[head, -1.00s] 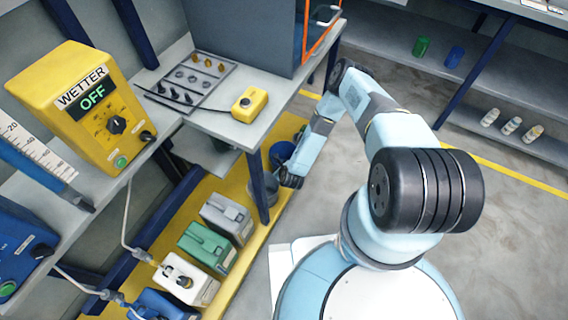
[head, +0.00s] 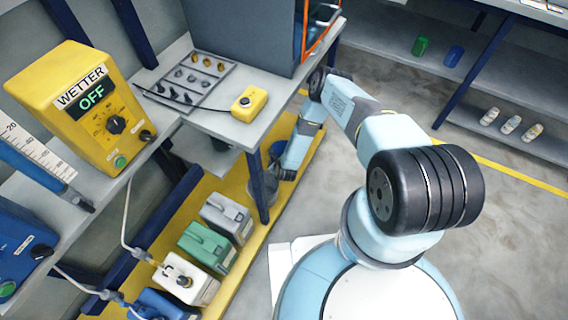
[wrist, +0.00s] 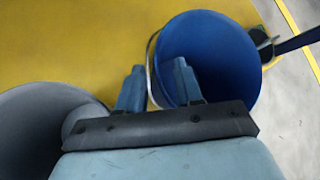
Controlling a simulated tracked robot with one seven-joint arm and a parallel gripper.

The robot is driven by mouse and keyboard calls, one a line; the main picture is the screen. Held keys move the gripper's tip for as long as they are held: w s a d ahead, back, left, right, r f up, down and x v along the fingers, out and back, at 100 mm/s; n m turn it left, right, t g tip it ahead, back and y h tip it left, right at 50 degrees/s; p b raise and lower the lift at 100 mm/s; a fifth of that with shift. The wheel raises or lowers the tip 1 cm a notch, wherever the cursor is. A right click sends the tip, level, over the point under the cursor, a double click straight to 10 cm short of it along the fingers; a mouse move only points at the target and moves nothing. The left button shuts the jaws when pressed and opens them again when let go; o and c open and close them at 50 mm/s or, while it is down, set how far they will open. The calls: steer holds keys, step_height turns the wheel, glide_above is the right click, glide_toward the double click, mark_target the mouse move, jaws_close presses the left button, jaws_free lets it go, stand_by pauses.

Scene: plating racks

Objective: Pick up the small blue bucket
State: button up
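The blue bucket (wrist: 215,45) fills the upper right of the wrist view, its open mouth facing the camera. In the head view, only a small part of the blue bucket (head: 277,150) shows beside my arm on the yellow lower shelf. My gripper (wrist: 158,78) is open, with its two fingers apart. In the wrist view the left finger appears outside the bucket's near-left rim and the right finger over its mouth. The rim passes between them, with no visible grip.
A grey bucket (wrist: 30,125) stands close at the lower left of the wrist view. The yellow shelf (wrist: 70,40) is bare beyond it. Several canisters, including a green one (head: 208,245), stand along the shelf. A table leg (head: 257,188) rises near the buckets.

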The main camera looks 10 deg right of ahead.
jaws_close()
stand_by(1.4)
